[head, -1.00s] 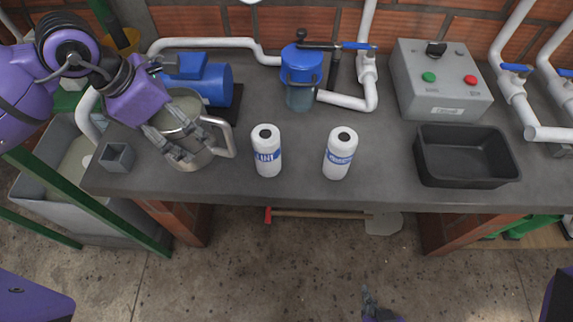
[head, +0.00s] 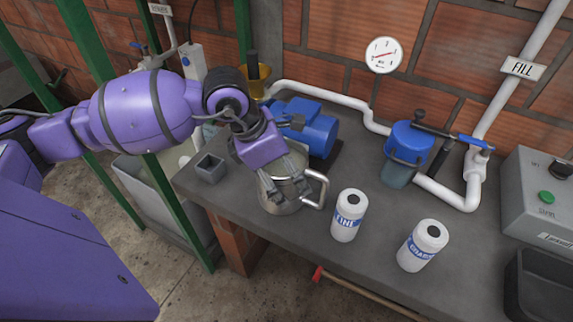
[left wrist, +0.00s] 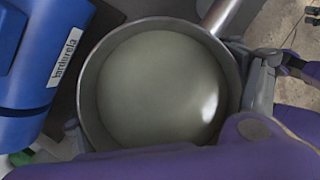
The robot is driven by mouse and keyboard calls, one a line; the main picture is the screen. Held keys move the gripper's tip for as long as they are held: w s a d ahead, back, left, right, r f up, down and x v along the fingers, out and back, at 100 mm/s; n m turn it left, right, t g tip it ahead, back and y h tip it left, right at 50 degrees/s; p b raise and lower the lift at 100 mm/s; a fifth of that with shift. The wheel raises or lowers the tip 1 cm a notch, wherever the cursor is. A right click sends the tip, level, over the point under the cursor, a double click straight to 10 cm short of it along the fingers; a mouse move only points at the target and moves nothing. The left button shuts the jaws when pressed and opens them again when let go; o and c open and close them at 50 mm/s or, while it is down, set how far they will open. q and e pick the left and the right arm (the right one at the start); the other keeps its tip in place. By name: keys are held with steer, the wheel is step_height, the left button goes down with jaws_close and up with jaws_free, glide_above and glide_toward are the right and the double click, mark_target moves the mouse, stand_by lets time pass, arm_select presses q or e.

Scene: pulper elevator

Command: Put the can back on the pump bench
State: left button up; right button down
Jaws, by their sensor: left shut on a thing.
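The metal can (head: 287,197) with a side handle is near the front edge of the pump bench (head: 385,275), left of the white bottles. It looks upright; I cannot tell for sure whether its base touches the bench top. My left gripper (head: 283,176) is shut on the can from above, with its fingers against the can's sides. In the left wrist view the can's rim (left wrist: 88,88) surrounds a grey-green surface like liquid (left wrist: 160,90). My right gripper is not in view.
A blue motor pump (head: 308,128) stands just behind the can. A grey square cup (head: 210,168) is left of it. Two white bottles (head: 348,216) (head: 423,246) stand to the right. A blue-lidded filter (head: 408,145), pipes and a control box (head: 540,195) are farther right.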

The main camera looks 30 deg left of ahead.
arm_select(q)
steer(key=shift+f, duration=2.1)
steer(key=o, duration=2)
steer(key=shift+s+f, duration=0.1)
steer(key=shift+f, duration=0.05)
steer(key=shift+r, duration=0.25)
steer(key=v, duration=1.1)
steer(key=shift+s+r, duration=0.1)
steer(key=shift+r, duration=0.2)
